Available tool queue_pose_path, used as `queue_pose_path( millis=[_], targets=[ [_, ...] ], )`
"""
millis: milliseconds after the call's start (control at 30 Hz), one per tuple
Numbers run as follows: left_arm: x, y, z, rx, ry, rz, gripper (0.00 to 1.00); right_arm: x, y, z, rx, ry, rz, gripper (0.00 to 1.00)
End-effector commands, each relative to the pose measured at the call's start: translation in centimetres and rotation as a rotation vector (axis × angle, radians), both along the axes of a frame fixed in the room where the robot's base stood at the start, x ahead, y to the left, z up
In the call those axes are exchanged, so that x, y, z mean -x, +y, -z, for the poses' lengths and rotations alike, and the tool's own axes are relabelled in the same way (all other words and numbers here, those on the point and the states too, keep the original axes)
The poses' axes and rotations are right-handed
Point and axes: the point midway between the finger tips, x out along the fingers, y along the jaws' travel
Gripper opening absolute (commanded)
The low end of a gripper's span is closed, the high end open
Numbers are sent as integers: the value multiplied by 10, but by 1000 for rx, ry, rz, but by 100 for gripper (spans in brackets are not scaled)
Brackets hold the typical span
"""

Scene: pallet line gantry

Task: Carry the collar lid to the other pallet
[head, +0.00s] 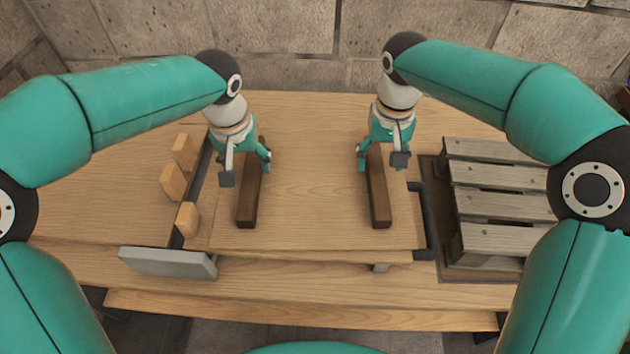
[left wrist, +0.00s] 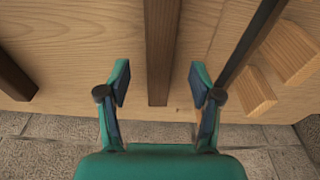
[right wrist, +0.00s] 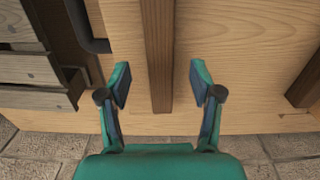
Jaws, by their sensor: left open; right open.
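The collar lid (head: 310,190) looks like a flat pale wooden panel with two dark battens, lying level in the middle. My left gripper (head: 248,168) is open at the left batten (head: 249,200). In the left wrist view this batten (left wrist: 162,50) runs between its spread fingers, with a gap on each side. My right gripper (head: 381,160) is open at the right batten (head: 378,190). In the right wrist view that batten (right wrist: 158,55) lies between its fingers, also with gaps. I cannot tell how far the fingertips reach down beside the battens.
A grey slatted pallet (head: 500,195) stands at the right, beside a black bracket (head: 422,225). Small wooden blocks (head: 173,182) and a dark bar line the lid's left side. A grey bar (head: 168,262) lies at the front left. A stone wall (head: 280,35) closes the back.

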Motion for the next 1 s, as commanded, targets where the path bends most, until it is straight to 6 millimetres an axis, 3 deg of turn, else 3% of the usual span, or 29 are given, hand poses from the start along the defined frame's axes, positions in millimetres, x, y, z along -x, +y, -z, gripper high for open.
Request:
queue_pose_path(
  millis=[100, 300, 733, 1000],
  targets=[
    [-2, 0, 22, -1, 4, 0, 65, 0, 0, 22, 1, 4, 1, 65],
    [-6, 0, 44, -1, 2, -1, 65, 0, 0, 44, 1, 2, 0, 65],
    [-8, 0, 51, 0, 0, -1, 65, 0, 0, 52, 0, 0, 0, 65],
    [-8, 0, 51, 0, -1, -1, 21, 0, 1, 51, 0, 0, -1, 21]
  ],
)
